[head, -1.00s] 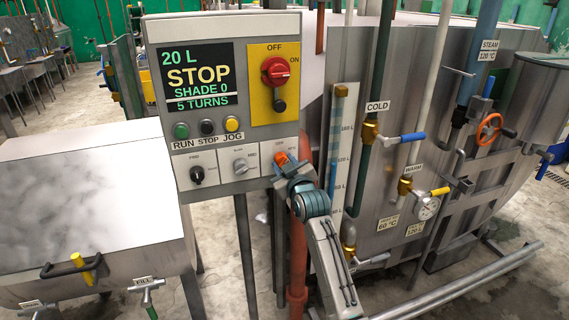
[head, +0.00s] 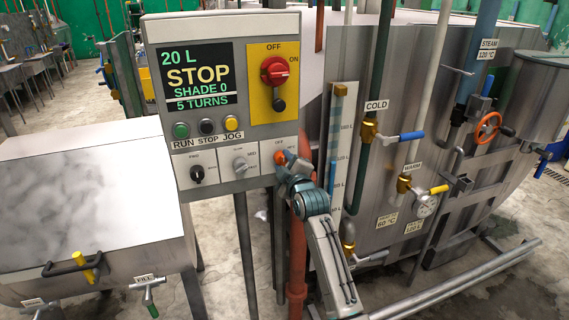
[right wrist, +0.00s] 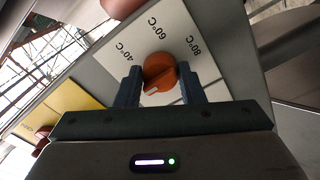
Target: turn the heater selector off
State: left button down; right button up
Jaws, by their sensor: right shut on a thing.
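The heater selector (head: 280,157) is an orange round knob at the lower right of the control panel, under an OFF label. In the right wrist view the orange knob (right wrist: 160,72) sits between my fingers, with a white mark on its lower left. Printed marks 40°C, 60°C and 80°C show around it; its OFF mark is not visible there. My right gripper (head: 285,164) is shut on the knob, one finger on each side; it also shows in the right wrist view (right wrist: 160,86). My left gripper is not in view.
The panel (head: 218,100) also carries a screen reading STOP, a red rotary switch (head: 275,70), several push buttons and two more selectors (head: 197,174). A reddish vertical pipe (head: 298,250) stands close by my right arm. A steel vat with valves is on the right.

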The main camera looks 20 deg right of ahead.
dwell(0.4)
jog(key=o, duration=1)
jog(key=shift+s+f, duration=0.1)
jog(key=shift+s, duration=0.4)
jog(key=s+b, duration=0.1)
jog(key=s, duration=0.4)
jog(key=s+b, duration=0.2)
jog(key=s, duration=0.2)
jog(key=shift+s+d, duration=0.2)
jog(key=shift+s, duration=0.2)
